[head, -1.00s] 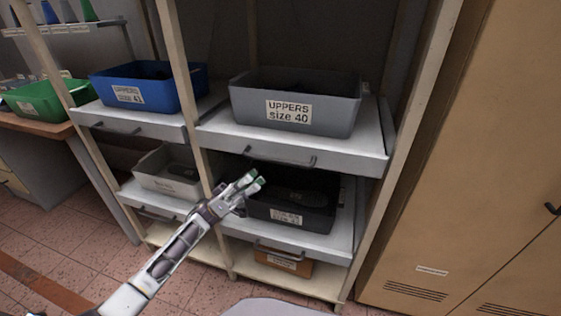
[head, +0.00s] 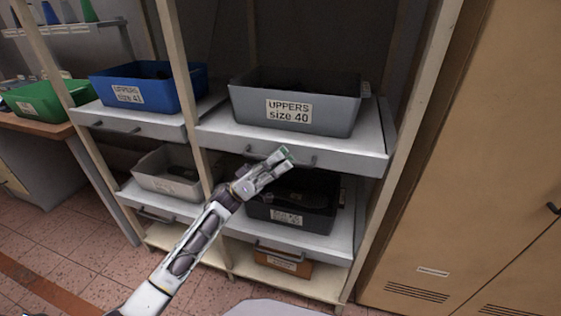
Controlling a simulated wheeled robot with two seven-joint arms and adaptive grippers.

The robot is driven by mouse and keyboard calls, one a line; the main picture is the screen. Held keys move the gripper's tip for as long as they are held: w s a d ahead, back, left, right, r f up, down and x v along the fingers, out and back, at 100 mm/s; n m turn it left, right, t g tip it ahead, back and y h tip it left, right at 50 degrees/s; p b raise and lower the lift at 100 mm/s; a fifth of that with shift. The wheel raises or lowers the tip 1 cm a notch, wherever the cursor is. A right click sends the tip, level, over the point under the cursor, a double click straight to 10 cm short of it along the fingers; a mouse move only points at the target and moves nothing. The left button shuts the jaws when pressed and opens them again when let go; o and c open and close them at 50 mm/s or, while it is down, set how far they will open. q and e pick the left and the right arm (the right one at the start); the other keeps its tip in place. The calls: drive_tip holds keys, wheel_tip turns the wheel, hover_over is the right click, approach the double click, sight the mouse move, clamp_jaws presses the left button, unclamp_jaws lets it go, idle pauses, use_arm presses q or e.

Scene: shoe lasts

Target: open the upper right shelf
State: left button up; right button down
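The upper right shelf (head: 358,157) is a light grey pull-out board with a dark bar handle (head: 309,161) on its front edge. It bears a grey bin (head: 338,120) labelled "UPPERS size 40". My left gripper (head: 285,154) is in front of the handle and covers part of it. The fingers look close together, but I cannot tell whether they are shut or around the bar. My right gripper is not in view.
Left of a wooden post stands a blue bin (head: 160,96) on another shelf. Below are a black bin (head: 318,208), a pale bin (head: 160,182) and an orange bin (head: 275,259). A tan cabinet (head: 460,200) stands close on the right.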

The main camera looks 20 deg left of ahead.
use_arm(q)
drive_tip(key=shift+c, duration=0.2)
clamp_jaws()
drive_tip(key=shift+s, duration=0.1)
